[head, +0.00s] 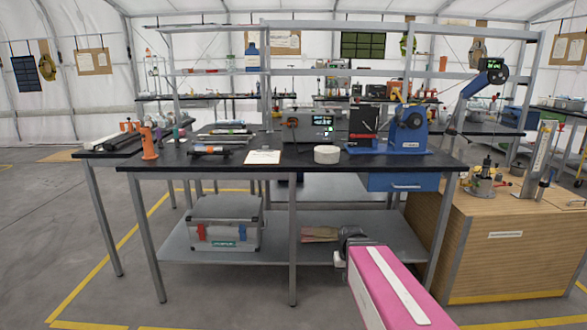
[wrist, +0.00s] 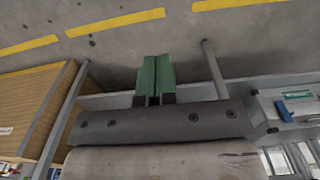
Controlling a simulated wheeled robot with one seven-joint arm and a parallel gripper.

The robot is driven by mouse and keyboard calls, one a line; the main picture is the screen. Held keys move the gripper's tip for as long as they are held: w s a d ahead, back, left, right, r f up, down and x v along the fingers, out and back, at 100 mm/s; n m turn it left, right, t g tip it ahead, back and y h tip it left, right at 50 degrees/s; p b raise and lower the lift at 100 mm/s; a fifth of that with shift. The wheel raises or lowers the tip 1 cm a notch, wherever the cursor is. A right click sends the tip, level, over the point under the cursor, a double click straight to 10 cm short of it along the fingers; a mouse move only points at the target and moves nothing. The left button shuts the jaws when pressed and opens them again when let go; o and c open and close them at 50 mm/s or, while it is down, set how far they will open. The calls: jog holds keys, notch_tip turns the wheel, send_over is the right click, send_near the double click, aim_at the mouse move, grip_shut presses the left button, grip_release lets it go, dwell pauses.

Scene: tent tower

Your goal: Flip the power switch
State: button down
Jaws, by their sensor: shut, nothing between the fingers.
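No power switch can be clearly made out at this distance. On the black-topped workbench (head: 285,155) stand a small device with a green display (head: 322,122), a black-and-red box (head: 363,125) and a blue machine (head: 409,128); I cannot tell which of these carries a switch. My gripper (head: 340,258) is in front of the bench, below its top and near the lower shelf, partly hidden by my pink arm. In the wrist view its green fingers (wrist: 155,78) are together with nothing between them, apart from any device.
A grey case (head: 212,225) sits on the bench's lower shelf (head: 275,247). A blue drawer (head: 403,182) hangs under the bench's right end. A wooden cabinet (head: 508,245) stands at the right. A white tape roll (head: 327,154) lies near the bench's front edge. Floor at the left is open.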

jog(key=s+f, duration=0.1)
jog(key=s, duration=0.1)
jog(key=s+f, duration=0.1)
jog(key=shift+s+f, duration=0.1)
jog(key=shift+s, duration=0.3)
jog(key=shift+w, duration=0.1)
